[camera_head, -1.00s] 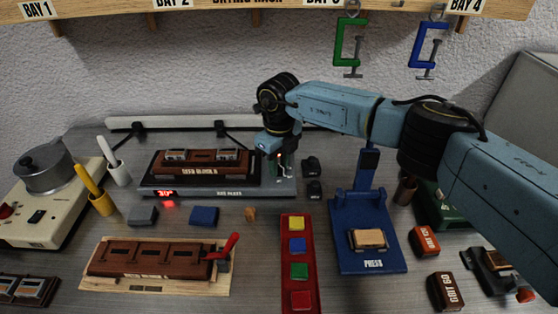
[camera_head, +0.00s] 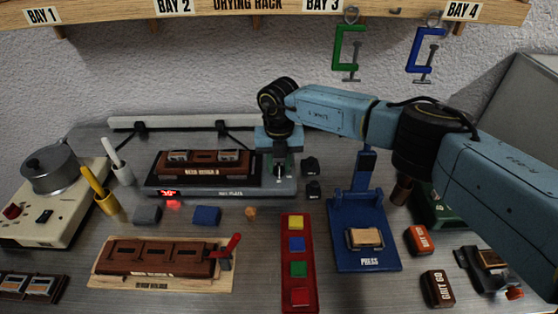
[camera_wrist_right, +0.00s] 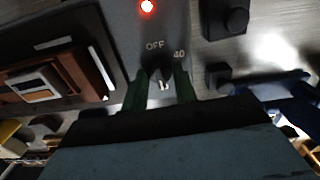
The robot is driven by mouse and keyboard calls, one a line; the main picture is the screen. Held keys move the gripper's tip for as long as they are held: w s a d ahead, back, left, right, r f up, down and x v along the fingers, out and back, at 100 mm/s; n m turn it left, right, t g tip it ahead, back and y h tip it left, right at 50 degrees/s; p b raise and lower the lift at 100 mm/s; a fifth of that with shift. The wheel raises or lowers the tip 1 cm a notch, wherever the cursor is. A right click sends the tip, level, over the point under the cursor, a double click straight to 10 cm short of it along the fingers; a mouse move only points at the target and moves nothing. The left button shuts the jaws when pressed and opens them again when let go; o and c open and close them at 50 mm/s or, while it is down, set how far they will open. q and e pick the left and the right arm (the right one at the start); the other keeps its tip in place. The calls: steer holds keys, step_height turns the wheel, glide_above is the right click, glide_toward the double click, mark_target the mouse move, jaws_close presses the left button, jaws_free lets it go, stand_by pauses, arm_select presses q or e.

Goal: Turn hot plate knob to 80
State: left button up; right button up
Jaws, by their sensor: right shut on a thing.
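The grey hot plate (camera_head: 285,188) is at the back centre in the head view, with a small red display (camera_head: 168,193) at its front left; its digits are too small to read surely. My right gripper (camera_head: 280,173) points down at the plate's right end. In the right wrist view, the green fingers of my right gripper (camera_wrist_right: 160,88) are shut on the dark knob (camera_wrist_right: 160,74). The labels OFF and 40 show around the knob; the other marks are hidden. A red light (camera_wrist_right: 147,7) glows on the plate. My left gripper is not in view.
A brown block (camera_head: 205,165) sits on the plate, left of my gripper. Two small black blocks (camera_head: 312,165) stand just right of the plate. The blue press (camera_head: 365,235) is in front of my right arm. A red tray of coloured blocks (camera_head: 299,225) lies in front.

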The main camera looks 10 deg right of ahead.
mark_target(279, 166)
steer(key=shift+m, duration=0.4)
steer(key=o, duration=1)
steer(key=shift+r, duration=0.1)
step_height(279, 166, up, 13)
steer(key=shift+r, duration=0.1)
